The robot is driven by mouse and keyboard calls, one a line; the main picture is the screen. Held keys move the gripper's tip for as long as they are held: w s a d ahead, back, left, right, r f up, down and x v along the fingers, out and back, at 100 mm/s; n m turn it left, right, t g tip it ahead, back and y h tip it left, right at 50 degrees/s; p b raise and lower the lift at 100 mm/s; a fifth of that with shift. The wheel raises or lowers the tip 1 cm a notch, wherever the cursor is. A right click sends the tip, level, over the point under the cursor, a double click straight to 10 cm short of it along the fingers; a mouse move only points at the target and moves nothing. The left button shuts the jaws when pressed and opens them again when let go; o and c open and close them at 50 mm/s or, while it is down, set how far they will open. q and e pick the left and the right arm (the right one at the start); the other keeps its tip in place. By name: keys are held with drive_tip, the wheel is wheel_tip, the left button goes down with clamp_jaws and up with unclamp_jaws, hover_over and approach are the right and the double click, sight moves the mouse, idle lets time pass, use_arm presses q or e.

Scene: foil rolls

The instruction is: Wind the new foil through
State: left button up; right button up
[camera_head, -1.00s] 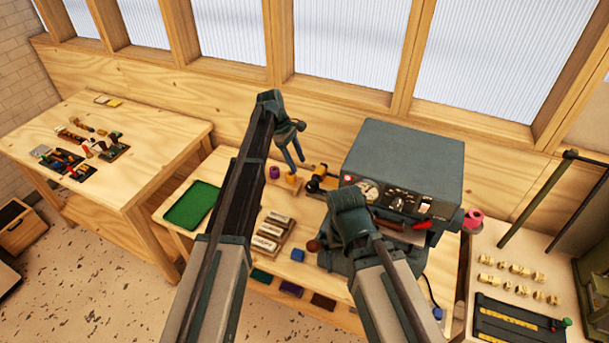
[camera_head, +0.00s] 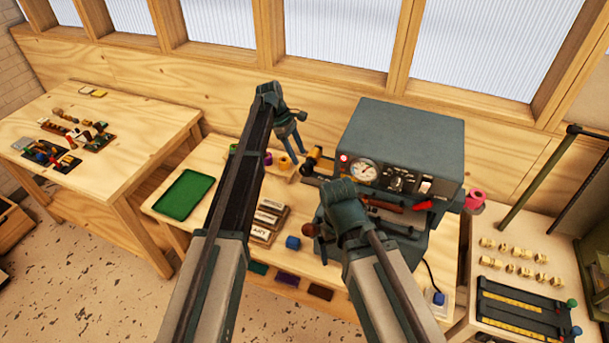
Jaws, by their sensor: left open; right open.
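The grey-green foil machine (camera_head: 405,135) stands on the middle table, with a dial and switches on its front. A yellow-gold roll (camera_head: 313,158) sits on a dark arm at its left side. A pink roll (camera_head: 474,200) is at its right side. A yellow roll (camera_head: 285,163) and a purple roll (camera_head: 267,158) stand on a wooden stand left of the machine. My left gripper (camera_head: 295,148) is open and empty, above and behind the yellow roll. My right gripper (camera_head: 322,232) is open in front of the machine, beside a brown knob; its fingers are partly hidden.
A green tray (camera_head: 185,194) lies on the left of the table. A side table (camera_head: 110,175) carries small tools. Brass pieces (camera_head: 515,255) lie on the right table.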

sight(303, 164)
use_arm(q)
drive_tip(key=b+x, duration=0.5)
drive_tip(key=x, duration=0.2)
clamp_jaws()
